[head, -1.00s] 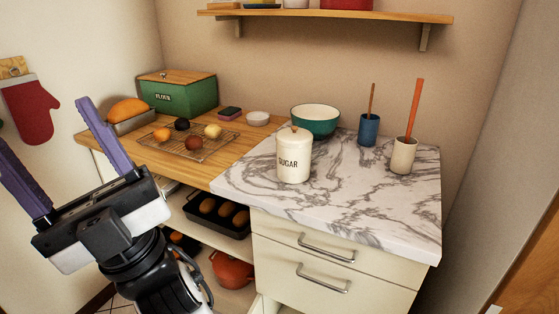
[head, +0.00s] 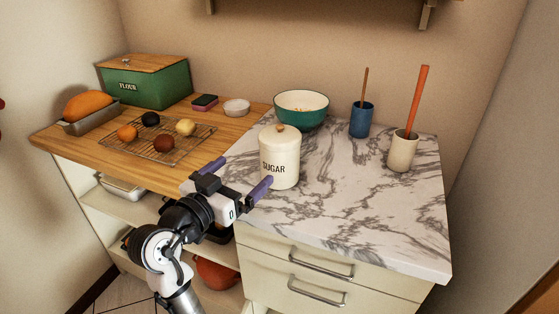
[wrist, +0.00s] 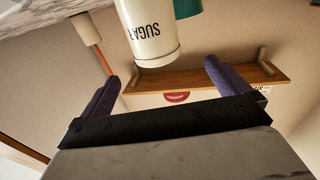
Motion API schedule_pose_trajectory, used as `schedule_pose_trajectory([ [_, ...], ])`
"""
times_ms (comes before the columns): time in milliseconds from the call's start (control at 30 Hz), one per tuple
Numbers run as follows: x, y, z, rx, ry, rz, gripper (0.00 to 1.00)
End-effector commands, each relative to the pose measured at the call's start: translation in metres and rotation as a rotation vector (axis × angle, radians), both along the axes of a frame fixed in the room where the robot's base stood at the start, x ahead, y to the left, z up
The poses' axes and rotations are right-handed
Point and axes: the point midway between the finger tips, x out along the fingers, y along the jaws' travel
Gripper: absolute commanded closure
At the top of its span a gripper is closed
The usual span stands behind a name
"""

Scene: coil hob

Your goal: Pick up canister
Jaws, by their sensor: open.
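The cream sugar canister (head: 280,162) with a wooden knob stands upright on the marble worktop (head: 350,205), near its front left. My gripper (head: 242,178) is open and empty, at the worktop's front left edge, just left of and in front of the canister. Its purple fingers point toward the canister; the right fingertip overlaps the canister's lower left in the head view, and I cannot tell if it touches.
A green bowl (head: 301,108) stands close behind the canister. A blue cup (head: 361,121) and a cream cup (head: 403,152) with utensils stand to the right. A cooling rack (head: 157,140) with round items lies left. The worktop's front right is clear.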

Motion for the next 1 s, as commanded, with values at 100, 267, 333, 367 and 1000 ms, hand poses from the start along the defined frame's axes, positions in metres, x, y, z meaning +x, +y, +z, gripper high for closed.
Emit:
schedule_pose_trajectory([
  [100, 0.009, -0.013, -0.002, 0.005, 0.012, -0.028, 0.0],
  [267, 0.036, -0.03, 0.0, 0.005, 0.012, -0.027, 0.0],
  [333, 0.047, -0.037, 0.0, 0.005, 0.012, -0.026, 0.0],
  [367, 0.051, -0.04, 0.0, 0.005, 0.011, -0.026, 0.0],
  [1000, 0.11, -0.08, 0.005, 0.006, 0.01, -0.02, 0.0],
])
